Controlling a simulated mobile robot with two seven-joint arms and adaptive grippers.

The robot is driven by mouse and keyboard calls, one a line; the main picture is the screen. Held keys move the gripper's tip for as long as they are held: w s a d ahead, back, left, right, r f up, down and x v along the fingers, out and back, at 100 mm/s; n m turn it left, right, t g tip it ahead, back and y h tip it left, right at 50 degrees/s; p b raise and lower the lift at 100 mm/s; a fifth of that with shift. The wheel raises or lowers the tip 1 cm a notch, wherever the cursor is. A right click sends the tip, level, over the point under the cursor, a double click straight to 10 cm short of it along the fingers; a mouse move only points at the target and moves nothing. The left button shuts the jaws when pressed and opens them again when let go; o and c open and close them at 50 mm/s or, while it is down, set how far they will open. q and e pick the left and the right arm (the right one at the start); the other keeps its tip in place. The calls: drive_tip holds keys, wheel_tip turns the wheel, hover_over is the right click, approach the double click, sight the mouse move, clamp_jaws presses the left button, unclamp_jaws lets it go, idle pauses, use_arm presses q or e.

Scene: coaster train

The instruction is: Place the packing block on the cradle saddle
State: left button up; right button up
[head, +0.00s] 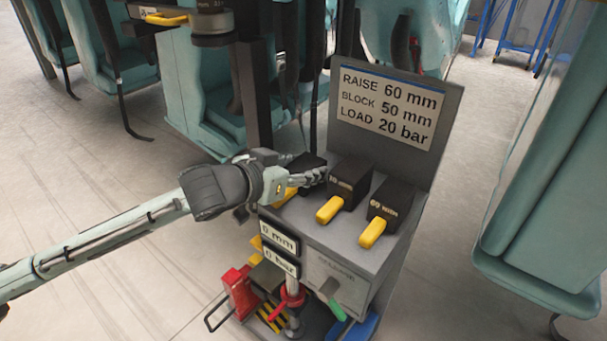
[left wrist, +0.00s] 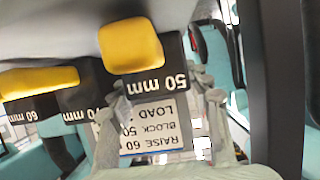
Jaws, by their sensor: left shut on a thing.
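The packing block marked 50 mm (left wrist: 160,72) is black with a yellow grip. In the head view it is the leftmost block (head: 305,168) on the grey cart top, mostly hidden by my gripper. My left gripper (head: 318,176) is shut on it; in the left wrist view the grey fingers (left wrist: 165,105) lie along its labelled side. I cannot tell whether the block still touches the cart top. I cannot pick out the cradle saddle with certainty. My right gripper is not in view.
Two more black blocks with yellow grips stand on the cart (head: 290,222): a middle one (head: 350,183) and a right one (head: 392,200). A sign (head: 390,108) rises behind. Red equipment (head: 240,290) stands at the cart's foot. A teal seat (head: 545,200) is at right.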

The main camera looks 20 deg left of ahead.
sight(298, 166)
use_arm(q)
clamp_jaws()
drive_tip(key=shift+r, duration=0.1)
drive_tip(key=shift+r, duration=0.5)
wheel_tip(298, 166, up, 3)
drive_tip(key=shift+r+p, duration=0.1)
drive_tip(key=shift+p, duration=0.3)
drive_tip(key=shift+s+a+r, duration=0.2)
drive_tip(key=shift+s+a, duration=0.15)
drive_tip(key=shift+a, duration=0.05)
drive_tip(key=s+a+r+p, duration=0.2)
drive_tip(key=s+a+r, duration=0.4)
drive_tip(key=s+a, duration=0.1)
drive_tip(key=shift+s+r, duration=0.2)
drive_tip(key=shift+s, duration=0.2)
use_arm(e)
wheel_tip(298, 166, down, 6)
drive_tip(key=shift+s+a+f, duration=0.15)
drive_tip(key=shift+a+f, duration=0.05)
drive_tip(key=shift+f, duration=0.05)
